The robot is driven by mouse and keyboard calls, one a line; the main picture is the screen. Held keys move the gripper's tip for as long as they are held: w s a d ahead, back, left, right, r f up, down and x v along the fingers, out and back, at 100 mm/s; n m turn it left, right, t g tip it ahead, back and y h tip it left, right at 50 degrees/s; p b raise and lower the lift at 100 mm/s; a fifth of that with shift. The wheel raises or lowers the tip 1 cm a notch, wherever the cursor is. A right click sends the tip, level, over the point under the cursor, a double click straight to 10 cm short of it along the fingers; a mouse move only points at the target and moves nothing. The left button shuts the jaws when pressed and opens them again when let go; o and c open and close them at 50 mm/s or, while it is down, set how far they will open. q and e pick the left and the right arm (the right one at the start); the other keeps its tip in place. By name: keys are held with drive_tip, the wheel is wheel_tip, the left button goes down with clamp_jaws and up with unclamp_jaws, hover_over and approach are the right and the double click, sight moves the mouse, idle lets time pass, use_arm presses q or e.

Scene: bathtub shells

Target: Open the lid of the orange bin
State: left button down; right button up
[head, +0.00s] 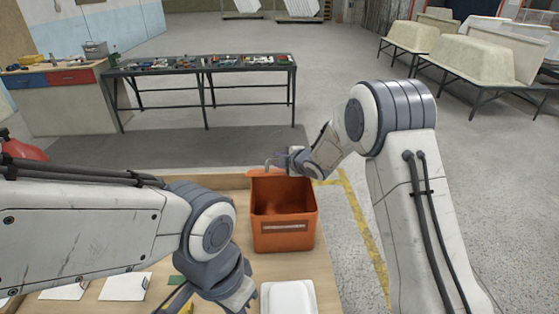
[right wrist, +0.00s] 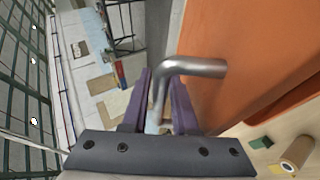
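The orange bin (head: 284,238) stands on the wooden table with a pale label on its front. Its dark inside shows from above, and the lid (head: 262,177) appears raised at the back. A bent metal handle (head: 268,161) sticks out at the lid's top. My right gripper (head: 284,161) is at this handle. In the right wrist view the purple fingers (right wrist: 160,100) close around the metal handle (right wrist: 200,67), beside a large orange surface (right wrist: 250,55). My left gripper (head: 240,296) hangs low in front of the bin, apart from it; its fingers are not clear.
A white container (head: 288,298) sits in front of the bin, near my left gripper. White sheets (head: 125,287) lie on the table (head: 325,285) at the left. A red object (head: 22,147) is at the far left. A workbench with tools (head: 200,66) stands beyond open floor.

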drive_tip(key=shift+s+d+r, duration=0.15)
drive_tip(key=shift+s+r, duration=0.05)
drive_tip(key=shift+s, duration=0.1)
drive_tip(key=b+v, duration=0.2)
drive_tip(key=v, duration=0.6)
drive_tip(key=shift+s+d+r+b, duration=0.1)
drive_tip(key=shift+r+b, duration=0.1)
drive_tip(key=shift+b, duration=0.15)
drive_tip(key=shift+s+d+r, duration=0.25)
drive_tip(key=shift+s+r, duration=0.05)
drive_tip(key=shift+s, duration=0.25)
